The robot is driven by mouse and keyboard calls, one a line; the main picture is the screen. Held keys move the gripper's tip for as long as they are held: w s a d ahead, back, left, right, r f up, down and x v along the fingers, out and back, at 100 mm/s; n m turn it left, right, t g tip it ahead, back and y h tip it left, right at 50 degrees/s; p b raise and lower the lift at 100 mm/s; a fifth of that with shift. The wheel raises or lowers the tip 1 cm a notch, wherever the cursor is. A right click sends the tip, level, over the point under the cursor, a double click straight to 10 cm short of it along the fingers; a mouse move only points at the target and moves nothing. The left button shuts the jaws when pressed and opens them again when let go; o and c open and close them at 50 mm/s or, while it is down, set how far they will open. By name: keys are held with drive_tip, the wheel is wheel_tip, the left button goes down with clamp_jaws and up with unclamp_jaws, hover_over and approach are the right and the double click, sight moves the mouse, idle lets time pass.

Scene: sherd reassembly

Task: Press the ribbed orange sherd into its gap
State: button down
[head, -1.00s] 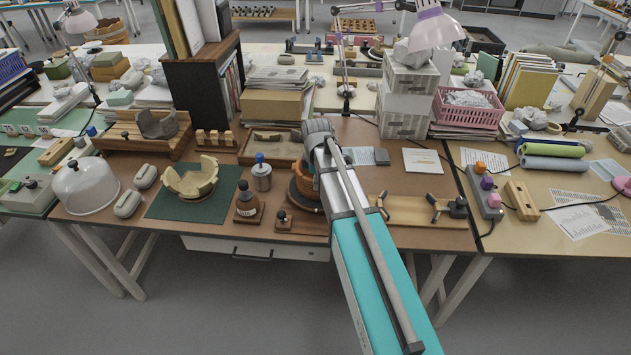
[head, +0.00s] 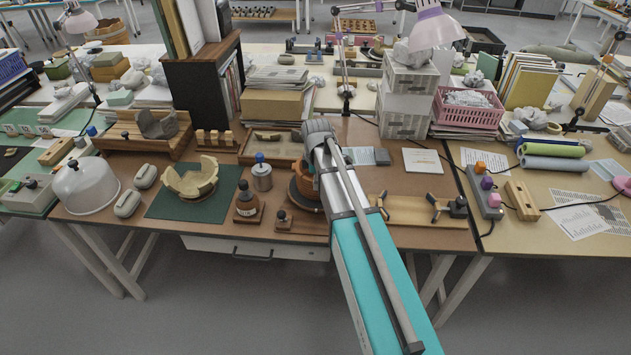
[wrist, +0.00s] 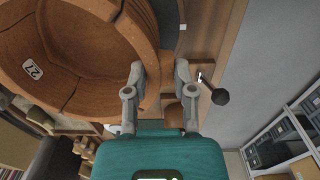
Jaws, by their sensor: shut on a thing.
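In the wrist view an orange bowl (wrist: 75,55), seen into its hollow with a "27" label and join lines inside, fills the upper left. My gripper (wrist: 160,72) has its two fingers on either side of the orange wall at the bowl's right edge. It is shut on the ribbed orange sherd (wrist: 151,82), which lies against the bowl's rim; I cannot tell whether it is fully seated. In the head view the bowl (head: 302,182) stands on a dark round stand, mostly hidden behind my arm, and the gripper is hidden there.
A cream broken vessel (head: 190,180) sits on a green mat (head: 158,208). A wooden jig with dark knobs (head: 410,209) lies to the right.

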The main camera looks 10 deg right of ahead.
idle(0.4)
drive_tip(key=shift+c, duration=1.8)
unclamp_jaws()
